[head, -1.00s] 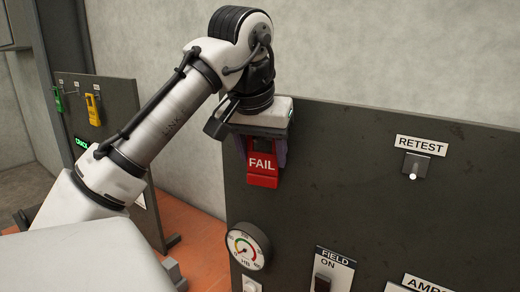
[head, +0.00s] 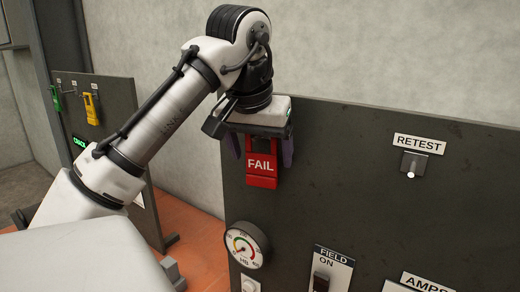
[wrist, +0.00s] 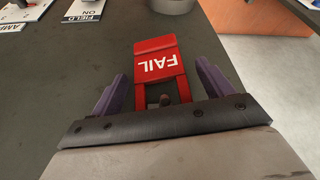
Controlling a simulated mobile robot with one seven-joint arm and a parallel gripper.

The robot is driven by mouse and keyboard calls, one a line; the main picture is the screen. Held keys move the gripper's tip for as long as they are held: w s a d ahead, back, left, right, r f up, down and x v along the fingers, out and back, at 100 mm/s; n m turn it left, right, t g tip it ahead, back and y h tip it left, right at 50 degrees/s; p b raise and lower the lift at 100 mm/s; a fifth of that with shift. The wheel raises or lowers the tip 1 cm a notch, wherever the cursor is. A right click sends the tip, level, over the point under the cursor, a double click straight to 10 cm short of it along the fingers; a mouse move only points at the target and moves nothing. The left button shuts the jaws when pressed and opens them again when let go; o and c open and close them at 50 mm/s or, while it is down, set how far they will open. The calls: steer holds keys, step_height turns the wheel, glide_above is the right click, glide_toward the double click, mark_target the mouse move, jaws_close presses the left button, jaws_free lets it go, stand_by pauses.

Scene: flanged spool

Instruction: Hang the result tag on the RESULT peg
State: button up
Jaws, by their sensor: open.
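The red result tag (head: 262,172), marked FAIL, is at the upper left of the dark panel. In the wrist view the tag (wrist: 158,62) has an open frame at its upper part, with a dark peg (wrist: 165,100) showing inside that opening. My gripper (head: 262,148) is at the tag's top, with one purple finger on each side. In the wrist view both fingers of my gripper (wrist: 163,92) stand apart from the tag, with gaps on both sides. The RESULT label is not visible.
A RETEST label (head: 421,143) and an empty peg (head: 411,174) are to the right on the panel (head: 340,190). A gauge (head: 247,244) and a FIELD switch (head: 325,275) are below. A second board (head: 115,95) at left holds a green tag (head: 56,98) and a yellow tag (head: 92,109).

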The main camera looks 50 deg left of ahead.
steer(key=shift+r, duration=0.1)
steer(key=p+v, duration=0.2)
steer(key=v, duration=0.5)
steer(key=shift+r, duration=0.2)
steer(key=shift+s+f, duration=0.1)
steer(key=shift+s, duration=0.05)
